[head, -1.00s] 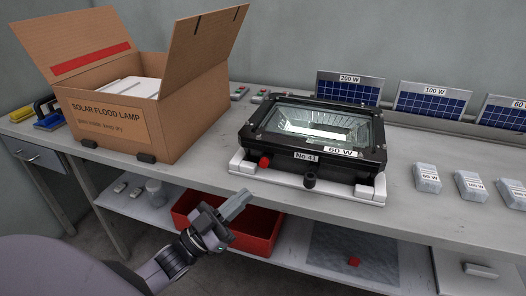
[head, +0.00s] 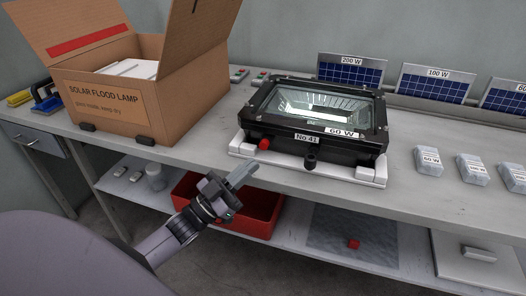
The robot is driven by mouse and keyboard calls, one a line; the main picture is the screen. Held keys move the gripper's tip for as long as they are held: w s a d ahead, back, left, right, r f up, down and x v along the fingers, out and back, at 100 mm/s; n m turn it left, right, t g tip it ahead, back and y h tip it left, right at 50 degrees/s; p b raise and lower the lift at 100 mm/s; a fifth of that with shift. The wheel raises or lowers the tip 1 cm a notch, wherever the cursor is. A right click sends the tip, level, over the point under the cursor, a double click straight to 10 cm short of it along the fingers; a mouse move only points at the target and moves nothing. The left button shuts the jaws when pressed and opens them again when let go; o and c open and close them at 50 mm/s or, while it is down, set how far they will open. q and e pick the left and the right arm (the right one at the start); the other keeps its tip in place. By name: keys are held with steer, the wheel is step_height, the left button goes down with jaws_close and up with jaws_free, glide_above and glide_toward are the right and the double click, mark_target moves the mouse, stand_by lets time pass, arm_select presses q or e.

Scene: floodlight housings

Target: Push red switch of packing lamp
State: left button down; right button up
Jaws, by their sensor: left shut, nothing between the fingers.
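The packing lamp (head: 318,112) is a black floodlight housing labelled "No 41" and "60 W", lying face up in a white cradle (head: 352,174) on the bench. Its red switch (head: 264,144) sticks out at the front left, beside a black knob (head: 310,161). My left gripper (head: 248,168) is shut and empty, just in front of the bench edge. It is below and slightly left of the red switch in the picture, apparently apart from it. My right gripper is not in view.
An open cardboard box (head: 125,105) stands left of the lamp. Solar panels (head: 350,72) stand behind and right. Small labelled packs (head: 428,160) lie to the right. A red bin (head: 255,214) sits on the lower shelf. The bench front between lamp and box is clear.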

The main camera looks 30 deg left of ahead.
mark_target(267, 144)
arm_select(q)
steer(key=shift+w+a+b, duration=0.25)
steer(key=shift+w+b, duration=0.15)
steer(key=shift+w, duration=0.7)
steer(key=shift+w+a+b, duration=0.25)
steer(key=shift+w+b, duration=0.15)
steer(key=shift+w, duration=0.65)
steer(key=shift+w, duration=0.15)
steer(key=shift+w+a, duration=0.1)
steer(key=shift+w, duration=0.15)
steer(key=shift+w+a+b, duration=0.2)
steer(key=shift+w+b, duration=0.35)
steer(key=shift+w, duration=0.1)
stand_by(1.5)
steer(key=shift+s, duration=0.15)
steer(key=shift+s+d+f+p, duration=0.2)
steer(key=shift+s+f+p, duration=0.1)
steer(key=shift+p, duration=0.05)
steer(key=shift+s+f, duration=0.15)
steer(key=shift+s, duration=0.3)
